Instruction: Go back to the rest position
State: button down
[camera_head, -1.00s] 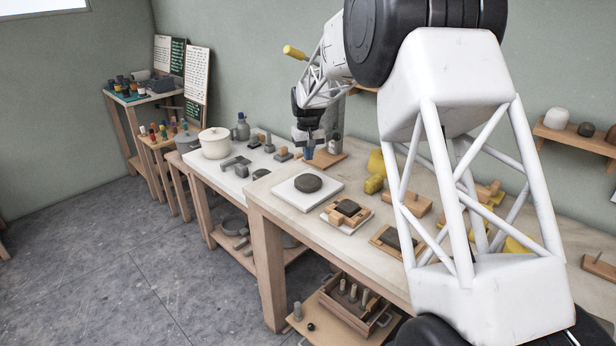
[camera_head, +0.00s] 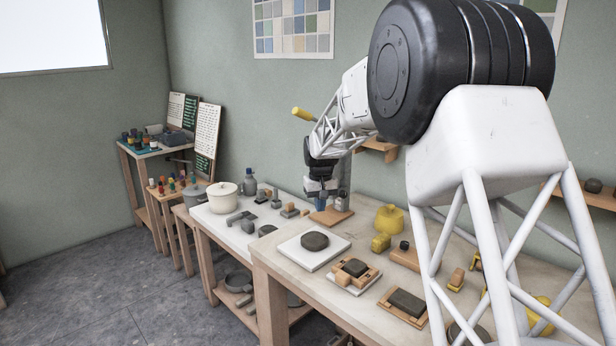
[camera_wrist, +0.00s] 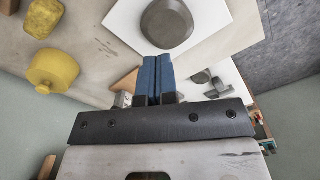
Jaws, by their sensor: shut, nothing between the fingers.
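My gripper (camera_head: 320,203) is at the back of the workbench, above a wooden board near the wall. In the wrist view its two blue fingers (camera_wrist: 158,72) are together with nothing between them. A dark round disc (camera_head: 314,241) lies on a white square board (camera_head: 312,251) in front of the gripper. The disc also shows in the wrist view (camera_wrist: 167,22), beyond the fingertips and apart from them.
A yellow lidded pot (camera_head: 390,219) and a yellow block (camera_head: 381,242) stand right of the gripper. A cream pot (camera_head: 222,196) and grey tools (camera_head: 242,217) occupy the white-topped table. A wooden board with a dark slab (camera_head: 407,303) lies near the front edge.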

jog(key=s+d+r+m, duration=0.1)
jog(key=s+d+r, duration=0.25)
jog(key=s, duration=0.65)
jog(key=s+d+r+t, duration=0.1)
jog(key=s+d+r, duration=0.25)
jog(key=s, duration=0.65)
jog(key=s+d+r+m, duration=0.1)
jog(key=s+d+r, duration=0.25)
jog(key=s, duration=0.65)
jog(key=s+d+f, duration=0.2)
jog(key=s, duration=1.1)
jog(key=s+d+f+m+t, duration=0.1)
jog(key=s+d+f, duration=0.1)
jog(key=s, duration=1.2)
jog(key=shift+s+f, duration=0.15)
jog(key=shift+f, duration=0.35)
